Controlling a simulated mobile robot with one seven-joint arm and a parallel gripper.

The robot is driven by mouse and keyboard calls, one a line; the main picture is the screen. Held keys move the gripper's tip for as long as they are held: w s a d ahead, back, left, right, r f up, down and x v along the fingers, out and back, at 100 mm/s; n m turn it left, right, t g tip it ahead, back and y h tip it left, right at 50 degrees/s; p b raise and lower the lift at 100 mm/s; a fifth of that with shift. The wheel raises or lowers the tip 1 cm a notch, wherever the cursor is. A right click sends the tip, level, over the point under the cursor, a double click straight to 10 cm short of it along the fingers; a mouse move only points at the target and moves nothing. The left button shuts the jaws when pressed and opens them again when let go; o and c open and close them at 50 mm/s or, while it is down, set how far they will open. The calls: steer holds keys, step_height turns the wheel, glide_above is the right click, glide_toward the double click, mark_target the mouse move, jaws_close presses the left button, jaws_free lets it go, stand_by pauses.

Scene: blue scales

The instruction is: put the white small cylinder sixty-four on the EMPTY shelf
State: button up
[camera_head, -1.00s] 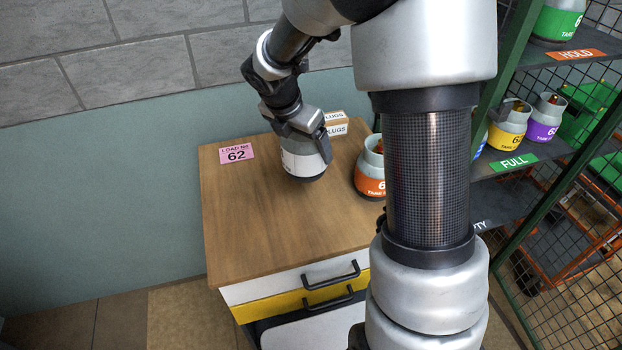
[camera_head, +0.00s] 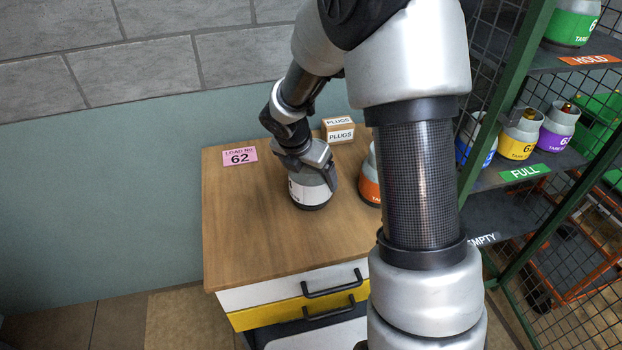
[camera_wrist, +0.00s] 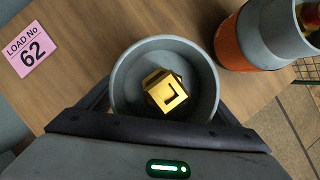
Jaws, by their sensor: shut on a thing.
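The white-banded small cylinder (camera_head: 309,193) has a grey body and is upright at the right half of the wooden cabinet top. Its number is not readable. My gripper (camera_head: 308,168) is shut on its upper part. In the wrist view the cylinder's round grey collar (camera_wrist: 120,88) surrounds a brass valve (camera_wrist: 165,92) between my fingers. I cannot tell whether its base touches the wood. The EMPTY shelf (camera_head: 497,214) is the low dark shelf at the right, with its sign (camera_head: 481,239) partly behind my arm. The visible part of that shelf is bare.
An orange-banded cylinder (camera_head: 370,183) stands close right of the held one, partly hidden by my arm. The FULL shelf (camera_head: 495,178) above holds blue, yellow and purple cylinders; the HOLD shelf (camera_head: 545,60) holds a green one. A green post (camera_head: 512,110) edges the rack.

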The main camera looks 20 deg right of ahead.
steer(key=shift+f, duration=0.25)
steer(key=shift+f, duration=0.2)
steer(key=o, duration=1.5)
steer(key=shift+r, duration=0.1)
